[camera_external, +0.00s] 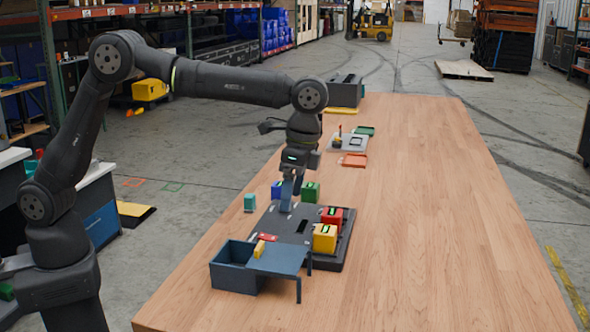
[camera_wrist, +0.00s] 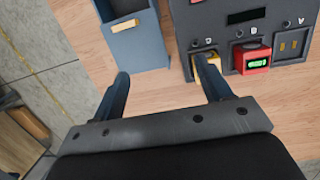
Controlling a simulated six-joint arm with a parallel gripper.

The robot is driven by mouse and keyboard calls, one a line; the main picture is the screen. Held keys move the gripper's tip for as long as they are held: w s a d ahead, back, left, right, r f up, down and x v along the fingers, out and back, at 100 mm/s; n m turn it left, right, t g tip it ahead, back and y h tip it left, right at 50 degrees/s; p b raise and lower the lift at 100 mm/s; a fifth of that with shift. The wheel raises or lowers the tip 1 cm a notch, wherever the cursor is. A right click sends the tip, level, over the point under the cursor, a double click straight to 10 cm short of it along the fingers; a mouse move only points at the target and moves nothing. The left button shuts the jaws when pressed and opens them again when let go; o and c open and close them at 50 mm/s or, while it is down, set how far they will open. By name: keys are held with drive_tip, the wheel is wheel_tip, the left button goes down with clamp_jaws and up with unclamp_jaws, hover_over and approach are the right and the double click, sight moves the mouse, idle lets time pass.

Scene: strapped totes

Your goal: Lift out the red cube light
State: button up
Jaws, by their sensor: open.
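In the external view a red cube (camera_external: 331,216) with a dark panel on top stands on the dark board (camera_external: 287,226), behind a yellow cube (camera_external: 325,238). My gripper (camera_external: 288,200) points down over the board's far left part, apart from the red cube. In the wrist view a red block (camera_wrist: 251,57) with a lit green display sits at a marked slot of the dark board, right of my right finger. My gripper (camera_wrist: 164,72) is open, with bare wood between its fingers. The right finger partly hides a yellow piece (camera_wrist: 207,62) at the neighbouring slot.
A blue-grey box (camera_external: 236,274) with a raised flat top stands at the board's front left. Blue (camera_external: 277,190), green (camera_external: 310,192) and teal (camera_external: 250,203) blocks stand near the board's far left side. The table's right side is clear.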

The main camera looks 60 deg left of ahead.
sight(330, 211)
drive_tip(key=w+a+r+t+h, duration=0.2)
drive_tip(key=w+a+t+h, duration=0.25)
drive_tip(key=w+a, duration=0.6)
drive_tip(key=shift+t+y, duration=0.25)
drive_tip(key=shift+y, duration=0.1)
drive_tip(key=x, duration=1.1)
drive_tip(key=shift+a+f, duration=0.15)
drive_tip(key=shift+f, duration=0.3)
drive_tip(key=shift+w+x, duration=0.1)
drive_tip(key=shift+x, duration=1.2)
drive_tip(key=shift+w+x, duration=0.15)
drive_tip(key=shift+x, duration=1.2)
drive_tip(key=shift+r, duration=0.1)
drive_tip(key=c, duration=1.3)
